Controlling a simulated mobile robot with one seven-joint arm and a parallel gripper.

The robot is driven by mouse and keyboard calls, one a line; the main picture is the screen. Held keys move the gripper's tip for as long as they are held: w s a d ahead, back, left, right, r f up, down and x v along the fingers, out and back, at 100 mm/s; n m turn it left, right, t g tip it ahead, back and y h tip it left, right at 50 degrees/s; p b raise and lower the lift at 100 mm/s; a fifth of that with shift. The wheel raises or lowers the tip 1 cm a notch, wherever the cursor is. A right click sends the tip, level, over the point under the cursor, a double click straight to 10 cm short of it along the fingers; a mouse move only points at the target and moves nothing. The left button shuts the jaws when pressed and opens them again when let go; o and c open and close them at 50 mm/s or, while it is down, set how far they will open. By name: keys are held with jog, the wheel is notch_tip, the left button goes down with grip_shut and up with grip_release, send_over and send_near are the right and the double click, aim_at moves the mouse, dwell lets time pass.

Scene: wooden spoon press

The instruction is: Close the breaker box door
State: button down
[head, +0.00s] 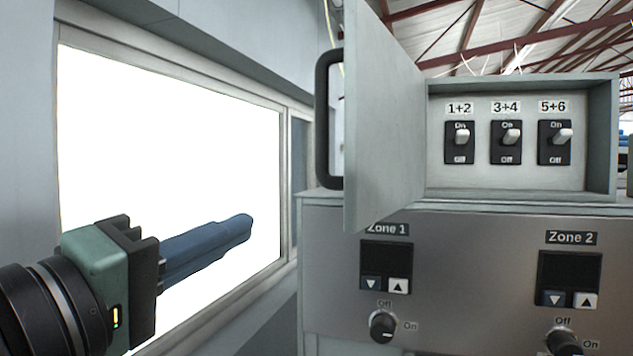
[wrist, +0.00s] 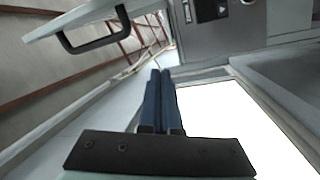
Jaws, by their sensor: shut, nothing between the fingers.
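The breaker box (head: 605,135) sits on top of the control panel, at the right of the head view. Its grey door (head: 385,120) stands open, hinged at the box's left side and swung out toward me. A black handle (head: 322,120) is on the door's outer face; it also shows at the upper left of the wrist view (wrist: 95,42). My gripper (head: 245,225) is at the lower left of the head view, its blue fingers together and empty. It is left of and below the door, apart from it. The fingers also show in the wrist view (wrist: 160,75).
Inside the box are three switches labelled 1+2 (head: 460,142), 3+4 (head: 506,142) and 5+6 (head: 555,142). The panel (head: 470,270) below carries Zone 1 and Zone 2 displays and knobs (head: 382,326). A bright window (head: 170,150) fills the left side, behind my gripper.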

jog(key=s+a+r+n+g+h+p, duration=0.1)
jog(key=s+a+r+g+h, duration=0.15)
jog(key=s, duration=0.25)
jog(key=w+d+g+b, duration=0.1)
jog(key=w+d, duration=0.3)
jog(key=d, duration=0.6)
jog(key=shift+w+d+f+b, duration=0.25)
jog(key=shift+w+f+b, duration=0.15)
jog(key=shift+b, duration=0.35)
jog(key=shift+s+n, duration=0.15)
jog(key=shift+n, duration=0.15)
